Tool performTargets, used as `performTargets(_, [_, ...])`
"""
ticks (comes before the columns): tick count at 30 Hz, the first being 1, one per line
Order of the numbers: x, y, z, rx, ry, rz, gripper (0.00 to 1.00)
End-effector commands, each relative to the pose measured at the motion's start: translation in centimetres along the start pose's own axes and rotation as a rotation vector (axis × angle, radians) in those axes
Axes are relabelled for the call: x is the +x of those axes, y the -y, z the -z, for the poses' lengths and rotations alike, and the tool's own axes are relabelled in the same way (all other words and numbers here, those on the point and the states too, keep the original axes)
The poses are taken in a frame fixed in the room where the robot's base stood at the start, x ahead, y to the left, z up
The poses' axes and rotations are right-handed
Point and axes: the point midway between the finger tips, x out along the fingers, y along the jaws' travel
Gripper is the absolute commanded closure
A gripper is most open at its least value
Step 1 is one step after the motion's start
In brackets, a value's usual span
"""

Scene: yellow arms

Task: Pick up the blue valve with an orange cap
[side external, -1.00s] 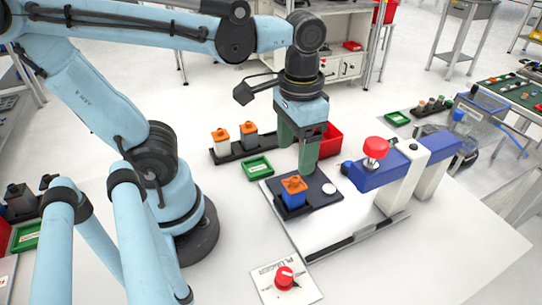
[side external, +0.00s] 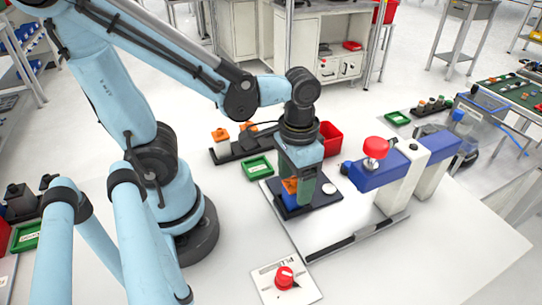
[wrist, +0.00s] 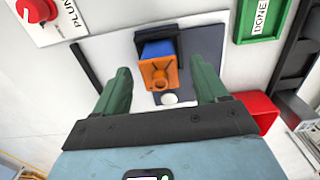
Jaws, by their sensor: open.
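The blue valve with an orange cap (wrist: 160,70) stands on a dark plate (wrist: 205,45) in the wrist view. In the side view the valve (side external: 290,186) is partly hidden behind my gripper's finger. My gripper (wrist: 160,85) is open, with its green fingers on either side of the valve and a visible gap to each. In the side view my gripper (side external: 300,190) is low over the plate (side external: 300,210), pointing down. A white round disc (wrist: 169,99) lies near the valve.
A blue-and-white press with a red knob (side external: 376,148) stands to the right. A green tray (side external: 258,167), a red bin (side external: 330,135) and a rack with orange-capped valves (side external: 225,152) are behind. A red-knob panel (side external: 285,280) is in front.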

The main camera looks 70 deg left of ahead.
Motion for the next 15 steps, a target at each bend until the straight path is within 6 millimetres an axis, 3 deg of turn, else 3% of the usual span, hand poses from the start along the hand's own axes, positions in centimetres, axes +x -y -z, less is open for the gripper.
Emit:
performTargets(7, [2.1,0.0,0.1,0.0,0.0,0.0,0.28])
performTargets(15, [3.0,0.0,0.1,0.0,-0.001,0.0,0.28])
